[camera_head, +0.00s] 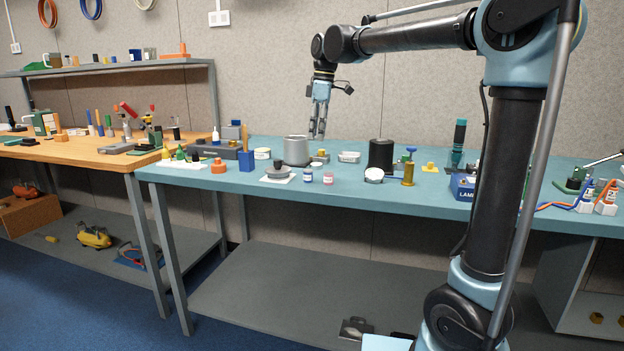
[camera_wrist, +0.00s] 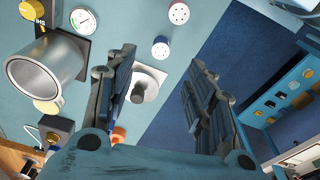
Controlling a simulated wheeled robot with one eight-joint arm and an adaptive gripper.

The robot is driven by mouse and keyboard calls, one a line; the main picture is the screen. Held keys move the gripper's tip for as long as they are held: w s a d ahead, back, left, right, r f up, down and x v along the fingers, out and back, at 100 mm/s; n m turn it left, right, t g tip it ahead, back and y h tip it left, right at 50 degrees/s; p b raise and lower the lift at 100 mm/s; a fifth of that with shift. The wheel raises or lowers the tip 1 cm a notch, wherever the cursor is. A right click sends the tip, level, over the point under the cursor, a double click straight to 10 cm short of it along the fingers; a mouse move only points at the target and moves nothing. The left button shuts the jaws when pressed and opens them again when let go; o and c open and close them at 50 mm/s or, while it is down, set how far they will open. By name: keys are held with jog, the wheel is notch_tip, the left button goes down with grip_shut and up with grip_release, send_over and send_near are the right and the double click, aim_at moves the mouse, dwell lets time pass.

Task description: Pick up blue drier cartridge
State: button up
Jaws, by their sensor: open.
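The blue drier cartridge (camera_head: 308,176) is a small upright cylinder with a white perforated top, near the front edge of the blue-green bench. It also shows in the wrist view (camera_wrist: 160,48), ahead of the gap between my fingers. A similar cartridge with a red-pink band (camera_head: 328,178) stands to its right; it shows near the top of the wrist view (camera_wrist: 179,13). My gripper (camera_head: 318,136) is open and empty, above the bench and apart from both cartridges. Its fingers (camera_wrist: 160,75) are spread wide in the wrist view. Neither cartridge is hidden.
A silver pot (camera_head: 297,151) stands behind the blue cartridge. A black cylinder (camera_head: 381,154) stands farther right. The bench front edge (camera_head: 345,195) is close by.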

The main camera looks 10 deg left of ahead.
aim_at(308, 170)
jog(key=f, duration=0.3)
jog(key=a+f, duration=0.1)
jog(key=f, duration=0.5)
jog(key=shift+s+a, duration=0.2)
jog(key=shift+a, duration=0.05)
jog(key=f, duration=0.2)
jog(key=a+f, duration=0.1)
jog(key=shift+s+a+f, duration=0.15)
jog(key=shift+s+f, duration=0.05)
jog(key=shift+f, duration=0.8)
jog(key=c, duration=1.1)
